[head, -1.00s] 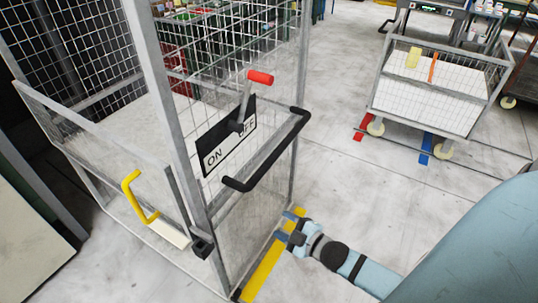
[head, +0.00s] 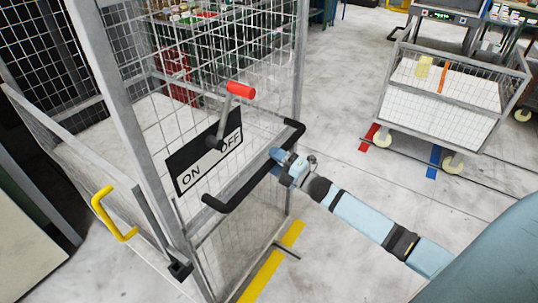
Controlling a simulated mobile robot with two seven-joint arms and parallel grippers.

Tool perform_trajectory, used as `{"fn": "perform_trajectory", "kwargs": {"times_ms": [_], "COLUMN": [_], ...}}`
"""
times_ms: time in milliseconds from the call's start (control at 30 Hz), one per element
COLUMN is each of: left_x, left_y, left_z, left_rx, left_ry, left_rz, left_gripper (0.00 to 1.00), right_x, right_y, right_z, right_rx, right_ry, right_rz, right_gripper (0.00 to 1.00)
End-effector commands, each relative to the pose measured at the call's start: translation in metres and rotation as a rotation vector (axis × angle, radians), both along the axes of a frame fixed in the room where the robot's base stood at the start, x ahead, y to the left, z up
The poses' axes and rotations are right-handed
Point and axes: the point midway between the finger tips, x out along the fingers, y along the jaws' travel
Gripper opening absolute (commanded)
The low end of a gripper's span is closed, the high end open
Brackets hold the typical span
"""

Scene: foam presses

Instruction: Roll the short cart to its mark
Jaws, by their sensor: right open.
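A low wire-mesh cart (head: 436,118) with white blocks in it stands at the upper right. Its near wheels stand beside a red floor strip (head: 369,138) and a blue floor strip (head: 433,162). I cannot tell for sure that it is the short cart. My right gripper (head: 278,160) is open at the black handle (head: 236,193) of the mesh cage door. I cannot tell whether its fingers are around the bar or only beside it. My left gripper is not in view.
The mesh cage (head: 268,245) fills the left and middle, with an ON/OFF plate (head: 190,172), a red-tipped lever (head: 240,90) and a yellow handle (head: 109,213). A yellow floor stripe (head: 268,268) runs by its base. The floor between cage and mesh cart is clear.

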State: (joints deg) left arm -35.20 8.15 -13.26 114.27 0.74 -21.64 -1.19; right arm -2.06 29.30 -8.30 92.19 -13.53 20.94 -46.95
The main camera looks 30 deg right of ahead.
Motion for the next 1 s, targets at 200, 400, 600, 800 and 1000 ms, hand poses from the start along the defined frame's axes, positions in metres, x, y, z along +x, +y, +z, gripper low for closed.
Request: {"fn": "perform_trajectory", "kwargs": {"times_ms": [200, 400, 600, 800, 1000], "left_x": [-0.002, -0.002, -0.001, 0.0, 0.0], "left_y": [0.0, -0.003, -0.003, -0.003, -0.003], "left_z": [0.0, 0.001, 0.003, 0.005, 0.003], "left_rx": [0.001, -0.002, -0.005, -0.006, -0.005], "left_ry": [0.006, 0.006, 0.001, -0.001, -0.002], "left_rz": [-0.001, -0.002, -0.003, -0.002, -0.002], "left_gripper": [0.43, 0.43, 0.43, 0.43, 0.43], "right_x": [0.017, 0.018, 0.018, 0.018, 0.02], "right_y": [0.007, 0.008, 0.008, 0.007, 0.008], "right_z": [0.004, 0.003, 0.003, 0.003, 0.003], "right_rx": [0.0, 0.001, 0.001, 0.001, 0.001], "right_ry": [0.0, 0.001, 0.001, 0.001, 0.001], "right_rz": [0.0, 0.0, 0.0, 0.0, 0.0], "right_gripper": [0.53, 0.53, 0.3, 0.0, 0.0]}}
